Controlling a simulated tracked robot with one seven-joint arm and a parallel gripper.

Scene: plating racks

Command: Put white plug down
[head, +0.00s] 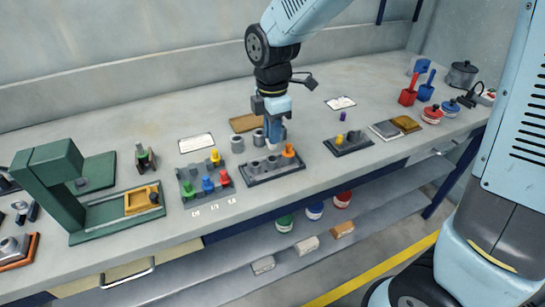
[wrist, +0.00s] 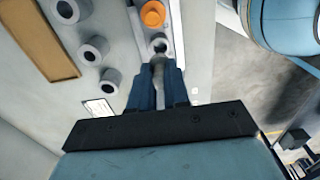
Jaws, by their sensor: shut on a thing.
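My gripper (head: 274,132) is over the back of a dark rack (head: 262,180) with grey sockets and an orange plug (head: 288,151). In the wrist view my gripper's blue fingers (wrist: 158,88) are shut on a pale greyish plug (wrist: 157,74), which I take as the white plug. Its far end points towards a grey socket (wrist: 159,46) of the rack, next to the orange plug (wrist: 152,14). I cannot tell whether it touches the rack.
Loose grey cylinders (head: 238,144) and a brown board (head: 244,122) lie behind the rack. A rack with red, blue, green and yellow plugs (head: 208,185) stands to the left. A small rack with a yellow plug (head: 347,143) is to the right.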

